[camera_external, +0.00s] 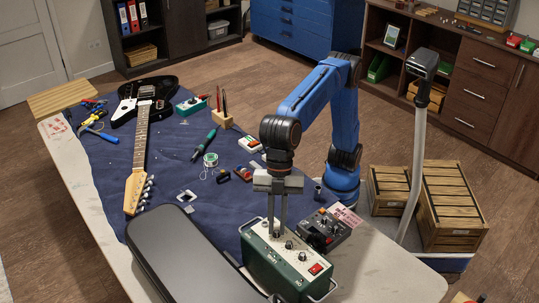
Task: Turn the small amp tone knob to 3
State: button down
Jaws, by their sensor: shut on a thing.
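The small amp (285,262) is a green box with a pale top panel, near the front edge of the workbench. Its top carries several dark knobs and a red switch (316,268). My gripper (277,232) points straight down over the far left part of the panel, with its fingers together on a knob there. The fingers hide most of that knob. Which knob is the tone knob, its marks and its pointer are too small to read.
A dark case (185,262) lies left of the amp. A dark device with knobs (322,229) stands close on its right. A black-and-white guitar (140,140), a solder spool (210,160) and tools lie on the blue mat (178,165). Wooden crates (450,205) stand right of the bench.

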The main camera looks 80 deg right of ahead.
dwell(0.3)
jog(key=c, duration=1.7)
grip_release()
jog(key=v, duration=1.7)
jog(key=shift+r, duration=0.2)
